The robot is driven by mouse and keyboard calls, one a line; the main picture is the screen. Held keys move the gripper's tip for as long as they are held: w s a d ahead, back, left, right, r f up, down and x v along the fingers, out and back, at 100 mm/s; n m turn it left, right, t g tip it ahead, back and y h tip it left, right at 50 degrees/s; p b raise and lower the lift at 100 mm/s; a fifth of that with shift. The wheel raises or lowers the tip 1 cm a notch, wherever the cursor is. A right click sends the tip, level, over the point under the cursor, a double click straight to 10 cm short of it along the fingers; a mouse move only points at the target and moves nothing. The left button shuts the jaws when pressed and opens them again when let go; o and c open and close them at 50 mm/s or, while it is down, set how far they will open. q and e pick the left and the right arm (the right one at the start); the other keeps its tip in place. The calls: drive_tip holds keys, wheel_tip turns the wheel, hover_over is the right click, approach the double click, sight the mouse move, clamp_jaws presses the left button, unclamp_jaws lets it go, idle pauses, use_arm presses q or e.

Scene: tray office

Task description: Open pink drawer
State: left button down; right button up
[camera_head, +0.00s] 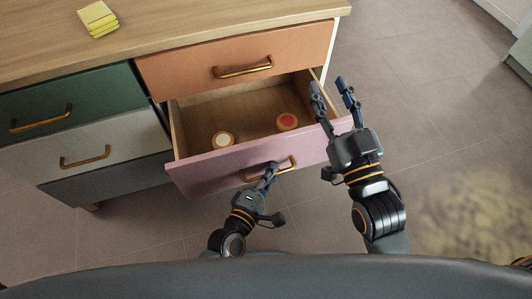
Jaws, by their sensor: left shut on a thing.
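The pink drawer (215,168) is pulled well out of the desk, and its wooden inside shows. Its brass handle (284,168) is on the front face.
Two round items, one cream-topped (223,139) and one red-topped (288,121), are in the drawer. An orange drawer (190,70) above and green (80,100) and grey (110,137) drawers at left are closed. Yellow pads (98,18) lie on the desktop (200,20). Floor at right is clear.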

use_arm(q)
drive_tip(key=shift+s+d+p, duration=0.15)
drive_tip(key=shift+s+d, duration=0.05)
drive_tip(key=shift+s, duration=0.6)
drive_tip(key=shift+s+d+p, duration=0.15)
drive_tip(key=shift+s+d, duration=0.05)
drive_tip(key=shift+s, duration=0.55)
drive_tip(key=shift+s+d+p, duration=0.15)
drive_tip(key=shift+s+d, duration=0.05)
drive_tip(key=shift+s, duration=0.6)
use_arm(e)
drive_tip(key=shift+d+f+g+h, duration=0.15)
drive_tip(key=shift+f+g, duration=0.4)
drive_tip(key=shift+f, duration=0.3)
drive_tip(key=shift+d+f+g+h, duration=0.1)
drive_tip(key=shift+f+g+h, duration=0.1)
drive_tip(key=shift+f+g, duration=0.5)
drive_tip(key=shift+d+f+g+h, duration=0.15)
drive_tip(key=shift+f+g, duration=0.2)
drive_tip(key=shift+f, duration=0.65)
use_arm(q)
drive_tip(key=c, duration=1.7)
unclamp_jaws()
use_arm(e)
drive_tip(key=shift+w, duration=0.1)
use_arm(q)
drive_tip(key=v, duration=1.2)
